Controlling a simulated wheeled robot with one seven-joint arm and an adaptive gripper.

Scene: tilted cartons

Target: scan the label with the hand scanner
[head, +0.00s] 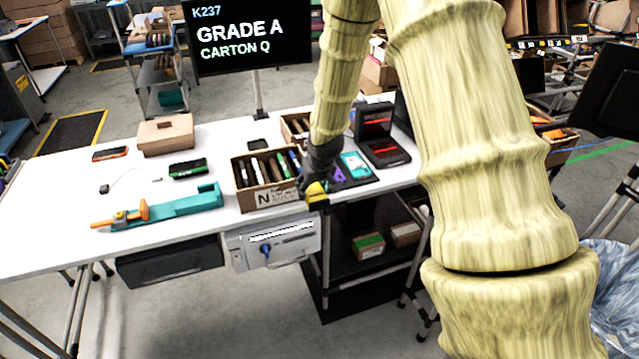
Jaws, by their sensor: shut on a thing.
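My gripper (316,183) is dark and small in the head view, at the front edge of the white table. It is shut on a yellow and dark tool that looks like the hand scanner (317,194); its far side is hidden. An open carton (243,178) full of several upright items stands just left of the gripper. The label's right part is hard to read. I cannot tell which way the tool's nose points.
A teal fixture (180,207) with an orange-handled part lies front left on the table (60,240). An open black case (383,150) stands right of the gripper. A screen (248,35) reads GRADE A, CARTON Q.

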